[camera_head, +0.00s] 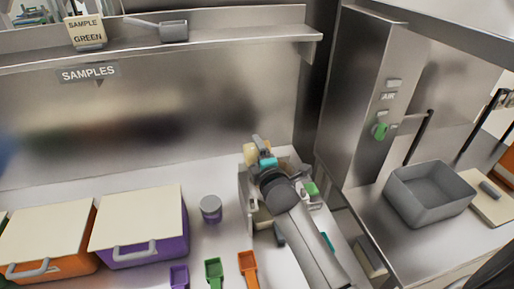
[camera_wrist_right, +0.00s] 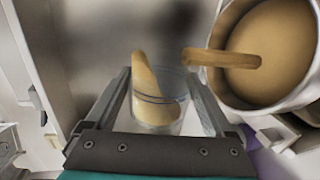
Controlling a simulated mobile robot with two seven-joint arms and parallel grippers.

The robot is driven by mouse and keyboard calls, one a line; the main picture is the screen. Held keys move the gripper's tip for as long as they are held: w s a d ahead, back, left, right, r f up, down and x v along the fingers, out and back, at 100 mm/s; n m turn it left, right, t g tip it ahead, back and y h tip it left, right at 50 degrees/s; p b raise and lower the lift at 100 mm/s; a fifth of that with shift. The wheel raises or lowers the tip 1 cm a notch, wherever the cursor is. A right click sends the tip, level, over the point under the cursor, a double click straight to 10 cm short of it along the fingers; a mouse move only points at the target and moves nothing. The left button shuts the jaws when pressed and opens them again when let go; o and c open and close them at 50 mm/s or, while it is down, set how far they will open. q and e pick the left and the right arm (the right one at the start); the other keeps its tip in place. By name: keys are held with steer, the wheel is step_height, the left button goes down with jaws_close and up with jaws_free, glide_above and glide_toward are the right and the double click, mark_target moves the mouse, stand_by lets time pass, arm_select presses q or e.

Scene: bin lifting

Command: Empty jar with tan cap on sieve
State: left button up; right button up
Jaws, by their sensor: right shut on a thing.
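My right gripper (camera_head: 258,158) is above the grey device at the right end of the bench. In the right wrist view, it (camera_wrist_right: 160,90) is shut on a clear jar (camera_wrist_right: 170,120), with a finger on each side. Tan material lies slanted in the jar and reaches past its rim as a tongue. A round, pale-rimmed vessel, apparently the sieve (camera_wrist_right: 314,78), is beside the jar at the upper right, with tan material inside. A tan strip (camera_wrist_right: 222,59) crosses its rim towards the jar. No separate tan cap can be made out. My left gripper is not in view.
An orange bin (camera_head: 75,262) and a purple bin (camera_head: 150,250), both with cream lids, stand left. A small grey lidded pot (camera_head: 211,209) is beside the device. Purple, green (camera_head: 214,272) and orange scoops lie in front. A grey tub (camera_head: 430,195) sits on the right counter.

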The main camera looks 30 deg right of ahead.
steer(key=shift+s+d+r+m+y+p, duration=0.1)
steer(key=shift+d+r+m+y+p, duration=0.15)
steer(key=shift+m+p, duration=0.4)
steer(key=shift+d+r+m+y+p, duration=0.2)
steer(key=shift+d+m+y+p, duration=0.05)
steer(key=shift+m+p, duration=0.35)
steer(key=shift+d+m+p, duration=0.2)
steer(key=shift+m+p, duration=0.2)
steer(key=shift+m, duration=0.25)
steer(key=shift+r+n+p, duration=0.5)
steer(key=shift+r+p, duration=0.05)
steer(key=shift+p, duration=0.15)
steer(key=shift+r+n, duration=0.15)
steer(key=shift+n, duration=0.25)
